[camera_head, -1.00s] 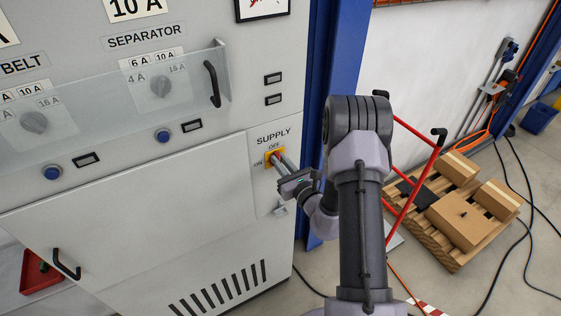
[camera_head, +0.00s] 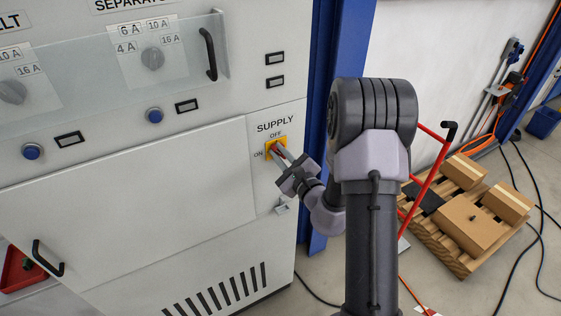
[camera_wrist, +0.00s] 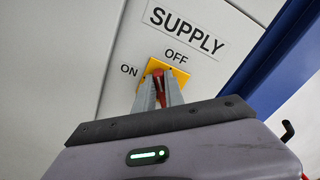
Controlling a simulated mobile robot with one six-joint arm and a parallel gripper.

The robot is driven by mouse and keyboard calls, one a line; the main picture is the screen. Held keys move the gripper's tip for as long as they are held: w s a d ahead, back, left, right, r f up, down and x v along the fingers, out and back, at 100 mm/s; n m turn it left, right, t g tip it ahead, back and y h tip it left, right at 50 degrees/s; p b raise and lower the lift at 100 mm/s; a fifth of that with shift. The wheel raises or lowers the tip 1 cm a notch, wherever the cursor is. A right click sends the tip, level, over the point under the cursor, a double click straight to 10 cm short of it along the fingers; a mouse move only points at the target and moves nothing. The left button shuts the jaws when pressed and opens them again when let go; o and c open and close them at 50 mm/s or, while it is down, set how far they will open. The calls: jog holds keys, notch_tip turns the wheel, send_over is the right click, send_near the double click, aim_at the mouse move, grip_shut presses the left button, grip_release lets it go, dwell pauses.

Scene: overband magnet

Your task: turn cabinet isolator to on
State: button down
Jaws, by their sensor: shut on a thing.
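The cabinet isolator is a red handle (camera_wrist: 157,82) on a yellow plate (camera_head: 269,150) under the SUPPLY label. OFF is printed above the plate and ON to its left. My gripper (camera_head: 280,153) reaches the isolator from the lower right, its two thin fingers shut on the red handle. In the wrist view the fingers (camera_wrist: 159,92) lie on both sides of the handle and hide part of it. The yellow plate also shows there (camera_wrist: 152,66). How far the handle is turned is hard to tell, as the fingers cover much of it.
A small latch (camera_head: 281,208) sits below the isolator. A clear cover (camera_head: 120,60) with a black handle is on the upper cabinet. A blue post (camera_head: 335,90) stands right of the cabinet. A red-railed trolley (camera_head: 430,165) and a pallet with boxes (camera_head: 465,225) are beyond my arm.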

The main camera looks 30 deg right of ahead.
jog(key=n+b, duration=0.3)
jog(key=b, duration=0.1)
jog(key=f+n+b, duration=0.1)
jog(key=n+b, duration=0.2)
jog(key=b, duration=0.1)
jog(key=n+b, duration=0.4)
jog(key=b, duration=0.1)
jog(key=shift+a+f, duration=0.2)
jog(key=shift+a, duration=0.1)
jog(key=shift+r, duration=0.1)
jog(key=c, duration=1.4)
grip_release()
jog(key=shift+c, duration=0.2)
jog(key=shift+s, duration=0.1)
